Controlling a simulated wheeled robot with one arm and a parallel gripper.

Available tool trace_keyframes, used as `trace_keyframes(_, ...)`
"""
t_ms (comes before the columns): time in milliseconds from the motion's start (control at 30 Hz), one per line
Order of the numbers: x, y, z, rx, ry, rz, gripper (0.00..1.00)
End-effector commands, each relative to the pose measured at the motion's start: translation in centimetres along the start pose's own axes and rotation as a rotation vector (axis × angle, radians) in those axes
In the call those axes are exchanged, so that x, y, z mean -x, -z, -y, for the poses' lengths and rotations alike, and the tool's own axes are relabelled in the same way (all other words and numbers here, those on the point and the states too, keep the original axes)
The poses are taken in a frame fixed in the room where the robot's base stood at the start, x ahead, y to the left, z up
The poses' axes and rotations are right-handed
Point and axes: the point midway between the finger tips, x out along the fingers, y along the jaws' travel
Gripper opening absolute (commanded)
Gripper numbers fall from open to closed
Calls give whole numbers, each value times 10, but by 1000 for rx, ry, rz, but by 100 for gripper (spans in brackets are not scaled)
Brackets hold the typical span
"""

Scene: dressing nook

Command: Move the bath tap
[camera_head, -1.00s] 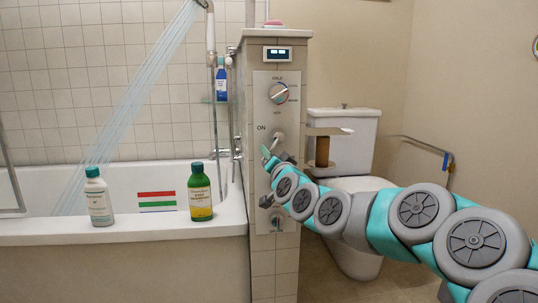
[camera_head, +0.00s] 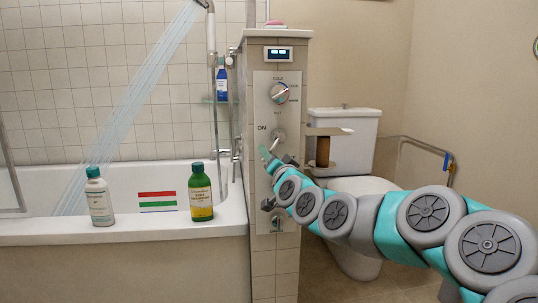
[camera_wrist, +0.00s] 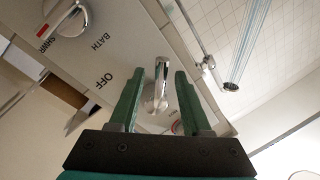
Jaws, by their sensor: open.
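A tiled pillar carries a control panel (camera_head: 262,104) with a chrome lever (camera_head: 279,136) beside the word ON. In the wrist view the chrome lever (camera_wrist: 160,82) appears between the two green fingers of my gripper (camera_wrist: 160,74), near the printed word OFF. The fingers stand apart with gaps on both sides. I cannot tell how far their tips are from the panel. In the head view my gripper (camera_head: 267,160) is at the panel, just below the lever.
A round dial (camera_head: 279,92) marked COLD is above the lever. A white bottle (camera_head: 100,203) and a green bottle (camera_head: 201,197) stand on the bathtub rim (camera_head: 150,226). Shower water (camera_head: 130,90) runs at left. A toilet (camera_head: 343,130) and roll holder (camera_head: 330,131) are right of the pillar.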

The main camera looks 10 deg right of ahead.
Motion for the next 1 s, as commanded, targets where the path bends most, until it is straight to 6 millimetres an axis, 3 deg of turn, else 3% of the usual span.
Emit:
trace_keyframes(433, 59, 2, 0, 0, 0, -4, 48)
trace_keyframes(900, 66, 1, 0, 2, 0, -1, 48)
trace_keyframes(1000, 70, -8, 6, 19, 1, 41, 48)
